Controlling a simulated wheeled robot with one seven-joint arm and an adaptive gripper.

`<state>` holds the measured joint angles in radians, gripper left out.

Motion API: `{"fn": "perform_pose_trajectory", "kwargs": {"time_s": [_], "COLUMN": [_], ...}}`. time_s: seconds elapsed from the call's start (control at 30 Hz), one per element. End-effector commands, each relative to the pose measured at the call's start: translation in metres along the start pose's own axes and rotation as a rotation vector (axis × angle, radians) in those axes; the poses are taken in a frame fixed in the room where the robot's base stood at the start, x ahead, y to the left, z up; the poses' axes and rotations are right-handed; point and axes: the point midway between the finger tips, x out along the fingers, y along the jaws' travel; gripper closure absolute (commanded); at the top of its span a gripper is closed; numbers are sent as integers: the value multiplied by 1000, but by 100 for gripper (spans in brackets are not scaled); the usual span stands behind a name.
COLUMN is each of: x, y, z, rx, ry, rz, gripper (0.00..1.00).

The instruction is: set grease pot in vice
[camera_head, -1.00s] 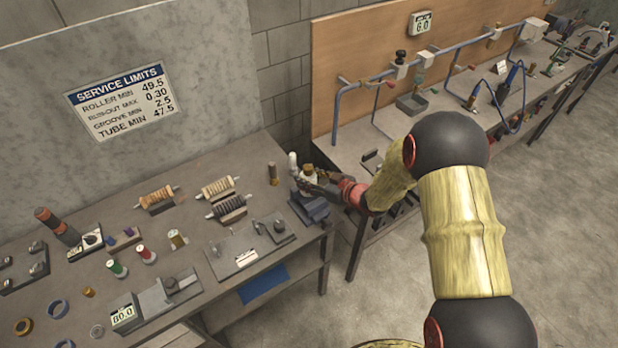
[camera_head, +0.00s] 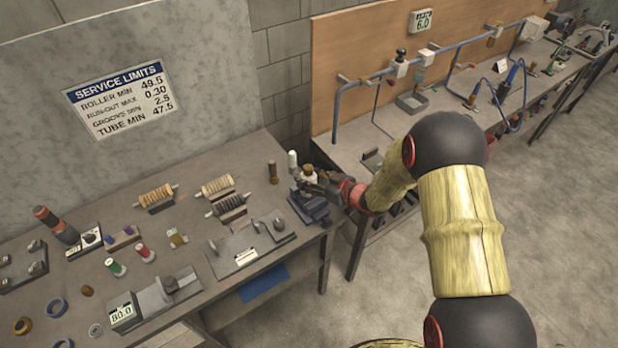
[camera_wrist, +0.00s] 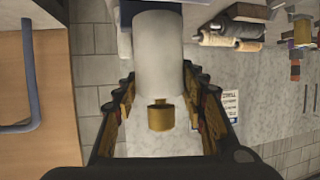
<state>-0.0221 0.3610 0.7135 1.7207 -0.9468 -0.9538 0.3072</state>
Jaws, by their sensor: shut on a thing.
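The grease pot (camera_wrist: 160,55) shows in the wrist view as a white cylinder with a brass-coloured end, between the brown finger pads. My gripper (camera_wrist: 160,90) is shut on it. In the head view my gripper (camera_head: 312,183) is at the right end of the near bench, just above the blue-grey vice (camera_head: 312,208). Pale and brass-coloured parts show at the fingertips there. The fingers partly cover the vice and its jaws. I cannot tell whether the pot touches the vice.
The near bench (camera_head: 150,235) carries wound rollers (camera_head: 217,187), a small brown cylinder (camera_head: 272,172) left of the vice and a grey plate fixture (camera_head: 245,255). A second bench with blue piping (camera_head: 440,52) stands behind and right of my gripper. Open floor lies at right.

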Motion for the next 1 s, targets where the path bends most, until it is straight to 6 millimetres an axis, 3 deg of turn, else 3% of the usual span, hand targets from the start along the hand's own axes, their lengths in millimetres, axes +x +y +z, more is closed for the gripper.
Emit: {"fn": "perform_pose_trajectory", "kwargs": {"time_s": [1.0], "x": [4], "y": [0], "z": [10], "rx": [-1], "ry": [2], "rz": [0], "gripper": [93]}}
